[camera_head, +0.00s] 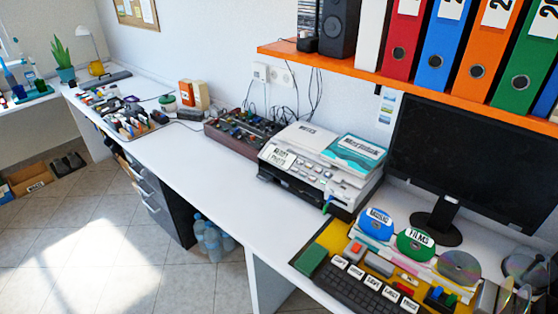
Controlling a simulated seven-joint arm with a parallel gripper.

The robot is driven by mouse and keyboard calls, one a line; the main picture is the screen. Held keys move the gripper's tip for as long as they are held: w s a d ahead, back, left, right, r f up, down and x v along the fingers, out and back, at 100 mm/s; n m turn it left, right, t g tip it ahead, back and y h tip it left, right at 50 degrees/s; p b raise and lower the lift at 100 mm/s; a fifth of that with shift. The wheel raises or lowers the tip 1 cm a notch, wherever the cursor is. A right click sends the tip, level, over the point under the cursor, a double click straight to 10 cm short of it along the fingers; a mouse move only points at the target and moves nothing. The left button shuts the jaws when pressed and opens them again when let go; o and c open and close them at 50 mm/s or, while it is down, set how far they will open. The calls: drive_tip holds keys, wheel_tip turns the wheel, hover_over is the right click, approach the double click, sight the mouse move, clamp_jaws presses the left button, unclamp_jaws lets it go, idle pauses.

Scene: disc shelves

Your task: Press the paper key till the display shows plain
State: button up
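A white printer (318,168) stands on the white desk right of centre. A small pale panel (282,157) with dark print is on its sloped front left; its lower line seems to read "PHOTO", but the print is tiny. I take it for the display, though I cannot be sure. Small grey buttons (312,171) lie along the front beside it. Their labels are too small to read, so I cannot tell which one is the paper key. My gripper is not in view.
A tray of small parts (240,134) stands left of the printer. A monitor (470,165), labelled discs (416,243) and a black keyboard (365,292) are to its right. An orange shelf (420,92) with binders overhangs behind. The desk (215,185) is clear in front-left of the printer.

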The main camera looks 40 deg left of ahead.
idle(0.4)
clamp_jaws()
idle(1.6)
